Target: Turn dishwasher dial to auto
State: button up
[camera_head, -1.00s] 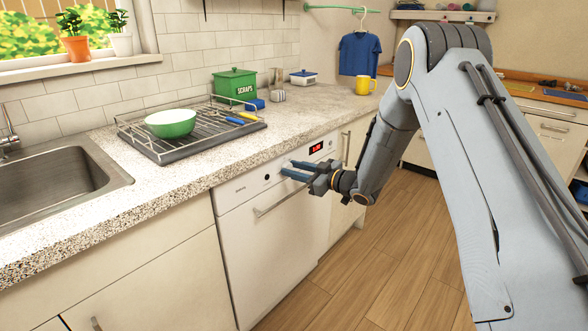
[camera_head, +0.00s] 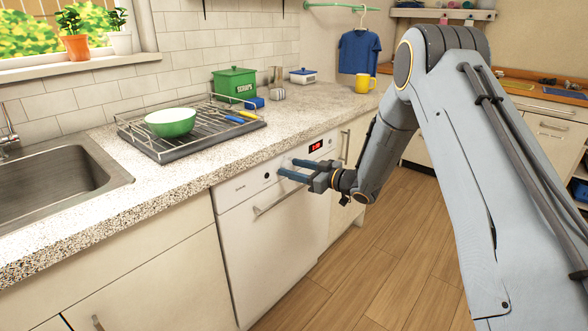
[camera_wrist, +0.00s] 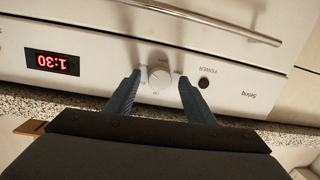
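The white dishwasher (camera_head: 268,240) is built in under the counter. In the wrist view, which shows the panel upside down, its round white dial (camera_wrist: 159,77) is on the control panel (camera_wrist: 105,78). My gripper (camera_wrist: 159,80) is open, with one blue-grey finger on each side of the dial and a visible gap on both sides. In the head view my gripper (camera_head: 287,168) points at the panel, and the fingers mostly hide the dial.
A red display (camera_wrist: 52,62) reads 1:30. A black power button (camera_wrist: 204,82) is close beside one finger. The door handle (camera_head: 280,204) runs below the panel. The counter edge (camera_head: 160,198) overhangs just above. The wooden floor (camera_head: 390,240) is clear.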

jog(key=v, duration=0.7)
jog(key=shift+s+d, duration=0.2)
jog(key=shift+d, duration=0.1)
jog(key=d+r+m+t+h+p, duration=0.1)
jog(key=d+r+m+h+p, duration=0.2)
jog(key=d+h, duration=0.45)
jog(key=s+d+r+m+g+h+p, duration=0.1)
jog(key=s+d+r+m+g+h, duration=0.1)
jog(key=s+d+m+h, duration=0.55)
jog(key=s+d+r+m+g+y+p, duration=0.1)
jog(key=s+g, duration=0.7)
jog(key=s, duration=2.6)
jog(key=shift+d+r+g+p, duration=0.3)
jog(key=shift+d+r+p, duration=0.15)
jog(key=shift+p, duration=0.45)
